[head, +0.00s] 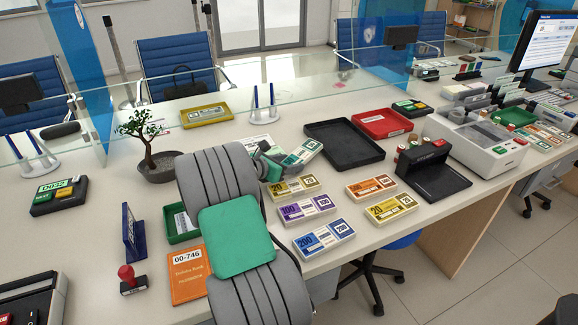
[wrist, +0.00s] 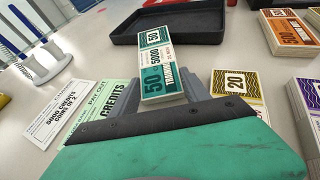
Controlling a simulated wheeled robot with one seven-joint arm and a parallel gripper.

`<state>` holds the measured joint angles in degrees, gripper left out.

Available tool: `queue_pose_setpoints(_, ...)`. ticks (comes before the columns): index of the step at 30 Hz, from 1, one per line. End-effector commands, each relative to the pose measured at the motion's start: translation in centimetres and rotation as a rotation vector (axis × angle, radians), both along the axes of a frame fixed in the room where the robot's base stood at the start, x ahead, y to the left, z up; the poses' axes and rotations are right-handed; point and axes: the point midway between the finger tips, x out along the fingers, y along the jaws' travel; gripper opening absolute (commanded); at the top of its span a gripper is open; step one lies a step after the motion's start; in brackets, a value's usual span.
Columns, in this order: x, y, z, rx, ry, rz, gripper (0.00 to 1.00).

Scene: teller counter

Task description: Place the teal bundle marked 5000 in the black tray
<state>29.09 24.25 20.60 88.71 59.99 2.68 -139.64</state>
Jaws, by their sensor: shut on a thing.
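My gripper (head: 273,163) is shut on the teal bundle (head: 304,152), gripping its near end. In the wrist view the teal bundle (wrist: 163,62) sticks out ahead of the fingers (wrist: 180,90), with 50 and 5000 readable on it. It looks held above the counter, though the exact gap is hard to tell. The black tray (head: 319,127) lies just beyond the bundle and to its right, and looks empty. The tray's near wall also shows at the top of the wrist view (wrist: 190,40). The bundle appears outside the tray, short of its near edge.
A red tray (head: 408,122) stands behind and right of the black one. Yellow (head: 295,187), purple (head: 307,208), blue (head: 323,238) and orange (head: 371,187) bundles lie nearer. A black device (head: 436,170) stands right. Green slips (wrist: 100,112) and a pen holder (wrist: 40,65) lie left.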

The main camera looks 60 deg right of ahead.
Motion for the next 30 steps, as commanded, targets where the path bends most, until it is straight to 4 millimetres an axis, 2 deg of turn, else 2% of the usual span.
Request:
queue_pose_setpoints(2, 0.0, 0.1, -0.4, 0.009, 0.004, 0.001, 0.0)
queue_pose_setpoints(3, -0.1, 0.2, -0.4, 0.01, 0.005, 0.001, 0.55)
queue_pose_setpoints(9, -0.1, 0.1, -0.3, 0.008, 0.004, 0.001, 0.71)
queue_pose_setpoints(11, 0.0, 0.1, -0.3, 0.007, 0.004, 0.001, 0.76)
queue_pose_setpoints(20, 0.1, 0.4, 0.0, 0.005, 0.003, 0.002, 0.76)
queue_pose_setpoints(23, 0.3, 1.6, 0.6, 0.005, 0.003, 0.005, 0.76)
queue_pose_setpoints(30, 1.2, 7.2, 3.0, 0.004, 0.001, 0.006, 0.76)
